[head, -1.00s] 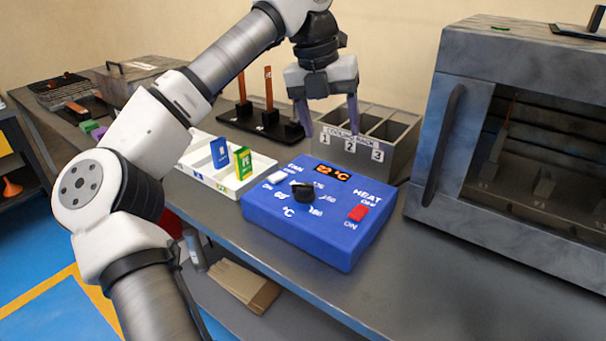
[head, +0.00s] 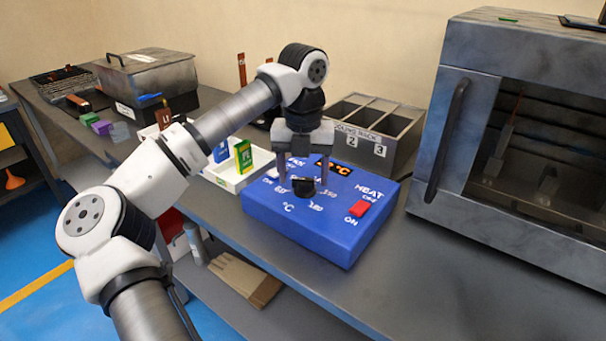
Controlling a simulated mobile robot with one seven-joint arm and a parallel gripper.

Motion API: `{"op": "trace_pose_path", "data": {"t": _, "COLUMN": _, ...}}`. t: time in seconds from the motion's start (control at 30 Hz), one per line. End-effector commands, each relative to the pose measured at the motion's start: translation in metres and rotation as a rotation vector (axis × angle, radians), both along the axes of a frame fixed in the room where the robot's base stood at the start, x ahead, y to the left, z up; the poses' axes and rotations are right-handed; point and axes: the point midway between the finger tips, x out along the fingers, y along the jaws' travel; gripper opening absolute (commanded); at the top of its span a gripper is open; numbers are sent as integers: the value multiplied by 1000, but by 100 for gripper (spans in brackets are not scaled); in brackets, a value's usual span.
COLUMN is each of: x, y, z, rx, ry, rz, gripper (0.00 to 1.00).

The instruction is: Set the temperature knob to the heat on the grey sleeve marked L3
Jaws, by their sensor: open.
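The temperature knob (head: 303,188) is a black knob on the sloped top of the blue control box (head: 305,235). White temperature numbers ring it; those I can partly make out include 150 and 180. My gripper (head: 304,180) points down with its fingers open, one to each side of the knob. I cannot tell whether the fingers touch it. The orange display (head: 340,169) is partly covered by my gripper, so its number is not readable. A small grey block (head: 120,132) lies at the far left beside a purple and a green one; I cannot read any L3 mark.
A red heat switch (head: 359,209) sits right of the knob. Behind stands the grey cooling rack (head: 402,150). A large grey oven (head: 455,50) stands at right. A white tray (head: 236,182) with upright cards is left of the box. The bench front is clear.

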Motion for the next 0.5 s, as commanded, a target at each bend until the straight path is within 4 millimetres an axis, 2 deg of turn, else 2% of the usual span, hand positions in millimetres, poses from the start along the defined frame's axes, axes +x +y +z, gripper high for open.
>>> {"op": "trace_pose_path", "data": {"t": 0.13, "x": 0, "y": 0, "z": -10, "rx": -1, "ry": 1, "rz": 0, "gripper": 65}}
{"op": "trace_pose_path", "data": {"t": 0.4, "x": 0, "y": 0, "z": -11, "rx": 0, "ry": 0, "rz": 0, "gripper": 65}}
{"op": "trace_pose_path", "data": {"t": 0.43, "x": 0, "y": 0, "z": -11, "rx": 0, "ry": 0, "rz": 0, "gripper": 63}}
{"op": "trace_pose_path", "data": {"t": 0.5, "x": 0, "y": 0, "z": -11, "rx": 0, "ry": 0, "rz": 0, "gripper": 54}}
